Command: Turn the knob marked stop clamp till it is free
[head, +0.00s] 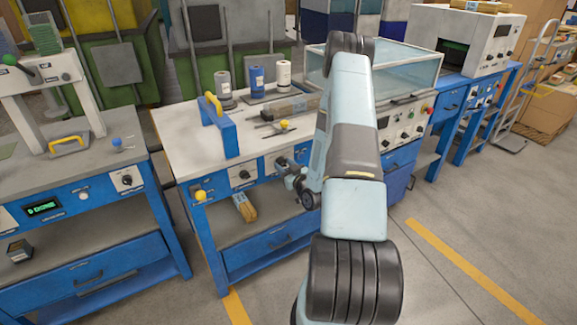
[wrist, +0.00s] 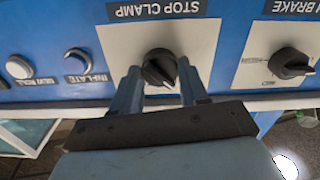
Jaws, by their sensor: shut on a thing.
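The stop clamp knob (wrist: 158,70) is black and round with a pale pointer line, on a white plate lettered STOP CLAMP (wrist: 112,38), which is upside down in the wrist view. My gripper (wrist: 159,66) has one finger on each side of the knob and is shut on it. The pointer line points toward the gripper's palm, slightly to the right. In the head view my gripper (head: 291,174) is at the blue front panel of the middle bench, and it and the arm mostly hide the knob there.
A second black knob, its label ending in BRAKE (wrist: 289,63), is to the right in the wrist view. A yellow-handled blue bracket (head: 217,125) stands on the benchtop (head: 180,128).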

